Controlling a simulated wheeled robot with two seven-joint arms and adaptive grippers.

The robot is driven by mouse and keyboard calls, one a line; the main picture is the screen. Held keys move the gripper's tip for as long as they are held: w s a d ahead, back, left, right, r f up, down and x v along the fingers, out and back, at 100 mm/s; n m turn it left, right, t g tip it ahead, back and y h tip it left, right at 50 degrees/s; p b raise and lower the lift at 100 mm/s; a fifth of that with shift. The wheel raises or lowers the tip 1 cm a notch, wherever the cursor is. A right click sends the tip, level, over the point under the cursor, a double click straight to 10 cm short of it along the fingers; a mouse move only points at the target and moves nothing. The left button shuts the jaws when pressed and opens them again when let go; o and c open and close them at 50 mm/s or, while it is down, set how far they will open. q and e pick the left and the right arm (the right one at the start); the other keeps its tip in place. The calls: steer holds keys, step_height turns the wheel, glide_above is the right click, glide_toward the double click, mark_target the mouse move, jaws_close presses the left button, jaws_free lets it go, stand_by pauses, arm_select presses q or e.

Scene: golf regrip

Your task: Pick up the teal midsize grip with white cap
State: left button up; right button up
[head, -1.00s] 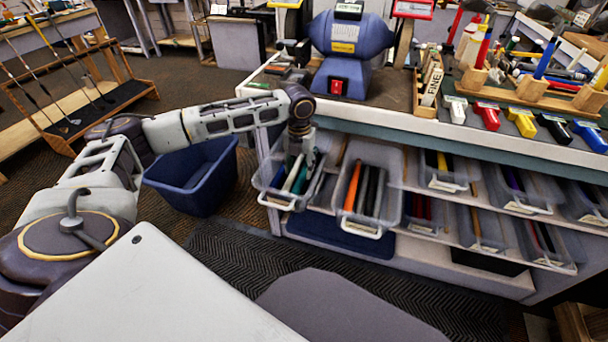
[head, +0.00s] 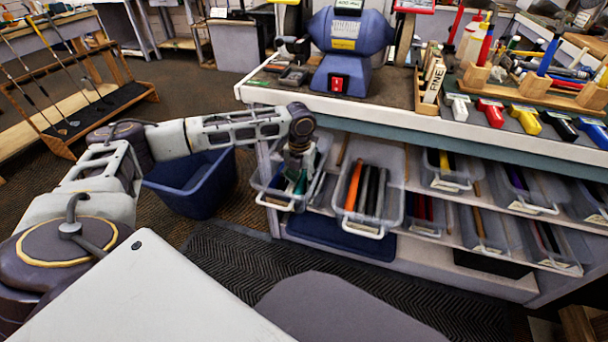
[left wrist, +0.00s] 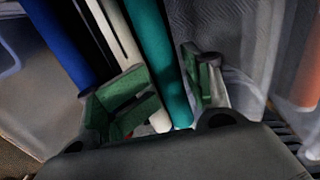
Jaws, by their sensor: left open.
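The teal grip (left wrist: 160,60) runs between the green-padded fingers of my left gripper (left wrist: 160,95) in the left wrist view. A white grip (left wrist: 118,35) lies close along its left side, and a blue grip (left wrist: 58,40) is further left. The fingers are open, one on each side, with the white grip's lower end also near the left finger. In the head view my left gripper (head: 297,176) reaches down into the leftmost clear bin (head: 272,196), where a bit of teal (head: 301,182) shows. I cannot clearly make out the teal grip's cap. My right gripper is not in view.
A neighbouring clear bin (head: 362,224) holds orange and dark grips. The bench top (head: 400,108) overhangs the bins, with a blue grinder (head: 345,50) on it. A blue tub (head: 195,183) stands on the floor to the left.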

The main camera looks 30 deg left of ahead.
arm_select(q)
steer(key=shift+r, duration=0.1)
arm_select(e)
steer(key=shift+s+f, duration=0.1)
arm_select(q)
steer(key=c, duration=0.8)
steer(key=shift+o, duration=0.2)
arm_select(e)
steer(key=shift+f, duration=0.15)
arm_select(q)
steer(key=shift+r, duration=0.15)
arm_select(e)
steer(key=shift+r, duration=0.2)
arm_select(q)
steer(key=shift+r, duration=0.5)
jaws_close()
step_height(320, 180, up, 9)
steer(key=p, duration=0.3)
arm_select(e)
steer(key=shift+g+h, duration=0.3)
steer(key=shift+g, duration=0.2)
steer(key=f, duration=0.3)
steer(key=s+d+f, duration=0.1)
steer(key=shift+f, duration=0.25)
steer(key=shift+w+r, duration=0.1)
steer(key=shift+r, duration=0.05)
